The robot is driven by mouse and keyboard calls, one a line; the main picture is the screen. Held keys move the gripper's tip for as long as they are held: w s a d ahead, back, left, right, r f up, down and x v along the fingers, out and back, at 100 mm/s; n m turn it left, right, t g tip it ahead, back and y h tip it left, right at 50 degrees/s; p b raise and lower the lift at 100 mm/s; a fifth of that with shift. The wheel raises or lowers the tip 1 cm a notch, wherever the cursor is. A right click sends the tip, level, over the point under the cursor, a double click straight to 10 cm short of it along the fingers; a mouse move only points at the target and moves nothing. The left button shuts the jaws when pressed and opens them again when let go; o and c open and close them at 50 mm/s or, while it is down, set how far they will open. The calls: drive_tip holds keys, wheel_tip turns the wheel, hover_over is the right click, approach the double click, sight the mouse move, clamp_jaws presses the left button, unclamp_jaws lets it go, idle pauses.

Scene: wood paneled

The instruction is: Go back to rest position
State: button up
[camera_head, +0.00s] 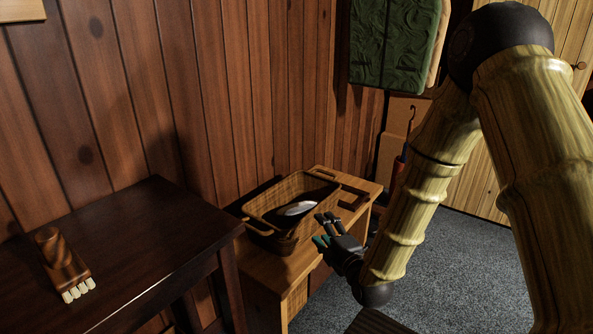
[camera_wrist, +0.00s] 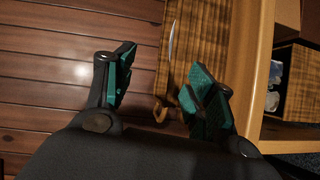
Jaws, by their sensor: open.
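My gripper (camera_head: 328,228) is open, with its teal-padded fingers apart, at the front right side of a woven basket (camera_head: 270,232) in the head view. In the wrist view my gripper (camera_wrist: 160,88) shows its two fingers spread, with nothing held between them. The basket stands on a light wooden bench (camera_head: 298,268). A pale, shiny oval object (camera_head: 297,208) lies in the basket; its lower part is hidden by the basket wall. In the wrist view the basket (camera_wrist: 195,50) shows beyond the fingers. I cannot tell whether a finger touches the basket.
A dark table (camera_head: 150,240) stands at the left with a wooden-handled brush (camera_head: 62,265) on it. The paneled wall (camera_head: 140,90) is behind. Carpet (camera_head: 450,270) is open at the right. An open compartment (camera_wrist: 290,85) shows at the right in the wrist view.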

drive_tip(key=s+d+f+m+g+h, duration=0.1)
drive_tip(key=s+d+f+m+g, duration=0.25)
drive_tip(key=s+f, duration=0.4)
drive_tip(key=s+d+f+m+g+h, duration=0.2)
drive_tip(key=s+f+m, duration=0.25)
drive_tip(key=f, duration=0.55)
drive_tip(key=s+d+f+m+g+h, duration=0.1)
drive_tip(key=s+d+f+m+g, duration=0.25)
drive_tip(key=s+f, duration=0.45)
drive_tip(key=s+d+f+m+g+h, duration=0.1)
drive_tip(key=s+d+f+m+g, duration=0.2)
drive_tip(key=s, duration=0.5)
drive_tip(key=s+d+f+m+g+h, duration=0.1)
drive_tip(key=s+f+m, duration=0.35)
drive_tip(key=s, duration=0.35)
drive_tip(key=s+d+f+m+g+h, duration=0.1)
drive_tip(key=s+d+f+m+g, duration=0.25)
drive_tip(key=s, duration=0.55)
wheel_tip(320, 180, up, 28)
drive_tip(key=p, duration=2.7)
drive_tip(key=shift+a+f+n+t+p, duration=0.25)
drive_tip(key=shift+a+n+t+p, duration=0.1)
drive_tip(key=shift+a+p, duration=0.05)
